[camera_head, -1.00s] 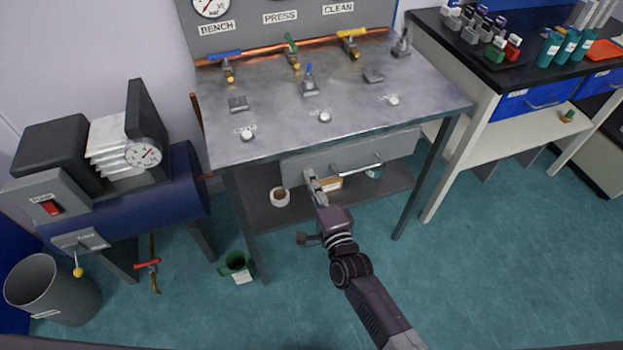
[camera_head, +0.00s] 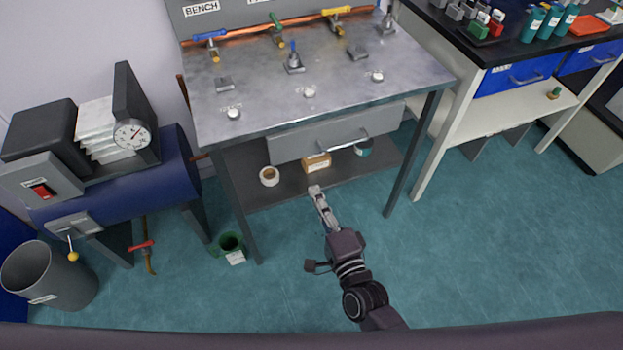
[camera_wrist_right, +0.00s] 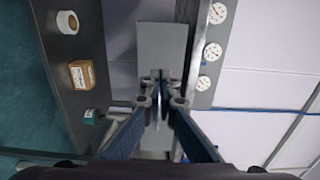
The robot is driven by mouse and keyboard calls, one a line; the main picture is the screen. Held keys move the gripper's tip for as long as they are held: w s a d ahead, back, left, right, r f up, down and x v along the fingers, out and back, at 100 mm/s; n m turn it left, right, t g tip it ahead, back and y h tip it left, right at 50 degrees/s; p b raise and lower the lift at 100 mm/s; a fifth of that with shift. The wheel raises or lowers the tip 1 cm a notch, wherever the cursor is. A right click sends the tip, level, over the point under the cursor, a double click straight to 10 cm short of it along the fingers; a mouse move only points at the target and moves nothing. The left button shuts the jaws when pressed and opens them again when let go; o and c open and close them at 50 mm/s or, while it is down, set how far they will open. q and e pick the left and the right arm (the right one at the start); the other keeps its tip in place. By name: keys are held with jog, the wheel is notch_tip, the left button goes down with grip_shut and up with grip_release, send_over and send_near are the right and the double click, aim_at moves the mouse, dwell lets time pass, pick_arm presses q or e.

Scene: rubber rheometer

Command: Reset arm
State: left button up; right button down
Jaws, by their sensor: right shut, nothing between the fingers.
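My right gripper (camera_head: 316,192) is in the head view, in front of the metal bench (camera_head: 245,70). Its fingers are shut and empty, and they overlap the front of the lower shelf in the picture. It appears apart from the grey drawer (camera_head: 290,143), whose bar handle (camera_head: 340,143) shows above and to the right. In the right wrist view the shut fingers (camera_wrist_right: 160,85) show in the middle, with nothing between them. My left gripper is in neither view.
The lower shelf (camera_head: 255,185) carries a tape roll (camera_head: 269,176), a cardboard box (camera_head: 316,162) and a teal roll (camera_head: 363,147). A green bin (camera_head: 231,243) stands by the bench's left leg. A blue compressor tank (camera_head: 180,170) is at left. The floor (camera_head: 480,250) at right is clear.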

jog(key=s+d+f+n+g+h, duration=0.1)
jog(key=s+d+f+n+g, duration=0.3)
jog(key=f, duration=0.6)
jog(key=s+d+f+n+g+h, duration=0.15)
jog(key=s+f, duration=0.35)
jog(key=f, duration=0.5)
jog(key=s+d+f+n+g+h, duration=0.1)
jog(key=s+d+f+n+g, duration=0.3)
jog(key=f, duration=0.6)
jog(key=s+d+f+n+g+h, duration=0.1)
jog(key=s+d+f, duration=0.3)
jog(key=s, duration=0.5)
jog(key=s+d+f+n+g, duration=0.3)
jog(key=s+f, duration=0.3)
jog(key=s, duration=0.3)
jog(key=s+d+f+n+g+h, duration=0.1)
jog(key=s+d+f, duration=0.4)
jog(key=s, duration=0.5)
jog(key=shift+n+g+h+p, duration=0.35)
jog(key=shift+n+g+p, duration=0.1)
jog(key=shift+n+g, duration=0.4)
jog(key=shift+s, duration=0.1)
